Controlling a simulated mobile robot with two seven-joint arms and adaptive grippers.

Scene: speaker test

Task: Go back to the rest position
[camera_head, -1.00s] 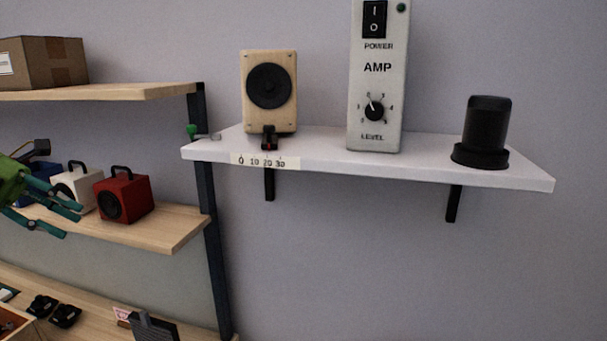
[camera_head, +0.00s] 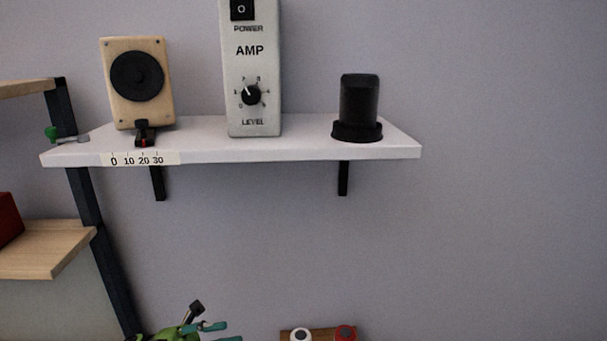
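My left gripper (camera_head: 228,333) is at the bottom edge, left of centre, with its green body partly cut off by the frame. Its teal fingers point right and stand apart, with nothing seen between them. It is well below the white shelf (camera_head: 210,152) and touches nothing that I can see. My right gripper is not in view.
On the shelf stand a wooden speaker (camera_head: 137,80), a grey amp (camera_head: 251,70) and a black cylinder (camera_head: 358,108). A wooden shelf rack (camera_head: 45,250) holds a partly visible red box (camera_head: 9,218). A block with white and red buttons (camera_head: 318,334) shows below. The right wall is bare.

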